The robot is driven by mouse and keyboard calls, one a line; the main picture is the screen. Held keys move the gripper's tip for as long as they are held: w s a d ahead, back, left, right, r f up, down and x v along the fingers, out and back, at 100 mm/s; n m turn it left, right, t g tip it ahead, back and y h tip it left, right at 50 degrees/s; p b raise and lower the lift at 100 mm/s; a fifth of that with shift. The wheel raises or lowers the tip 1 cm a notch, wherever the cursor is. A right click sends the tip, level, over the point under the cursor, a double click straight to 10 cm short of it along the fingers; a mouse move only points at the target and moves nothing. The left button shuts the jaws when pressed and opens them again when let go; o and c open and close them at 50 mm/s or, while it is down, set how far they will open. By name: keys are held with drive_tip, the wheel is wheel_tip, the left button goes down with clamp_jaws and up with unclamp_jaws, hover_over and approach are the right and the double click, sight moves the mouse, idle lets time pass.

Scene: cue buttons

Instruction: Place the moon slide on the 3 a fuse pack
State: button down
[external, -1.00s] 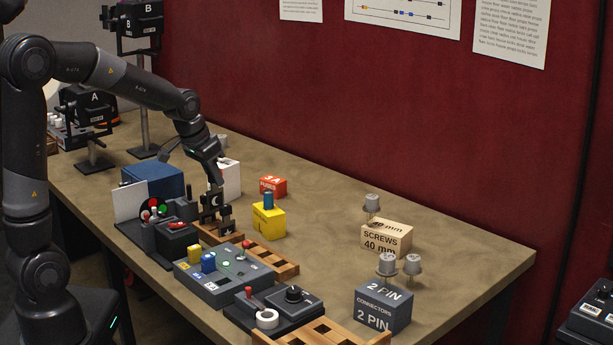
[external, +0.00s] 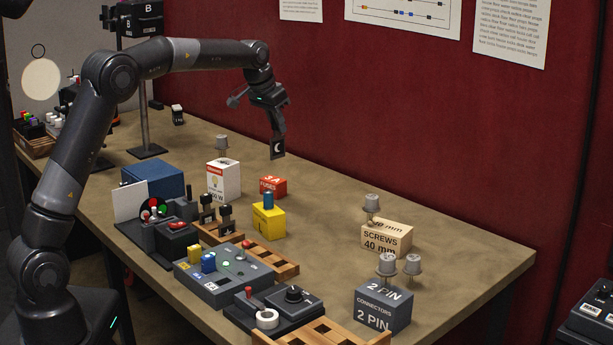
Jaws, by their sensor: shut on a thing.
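My gripper (external: 277,133) is shut on the moon slide (external: 277,149), a small dark plate with a white crescent. It holds the slide upright in the air, above the level of the boxes. The 3 A fuse pack (external: 273,187) is a small red box with white lettering on the table. In the picture it lies below the slide, with a clear gap between them. Nothing stands on its top.
A white box (external: 223,179) with a grey-capped piece on it stands left of the fuse pack. A yellow box (external: 268,221) bearing a blue cylinder stands in front. Two dark slides (external: 216,215) stand in a wooden rack (external: 272,254). Table right of the pack is clear.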

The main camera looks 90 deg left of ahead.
drive_tip(key=s+a+f, duration=0.2)
drive_tip(key=a+f, duration=0.8)
drive_tip(key=a, duration=0.2)
drive_tip(key=shift+s+a+f, duration=0.25)
drive_tip(key=shift+s+f, duration=0.15)
drive_tip(key=shift+f, duration=0.2)
drive_tip(key=c, duration=1.4)
unclamp_jaws()
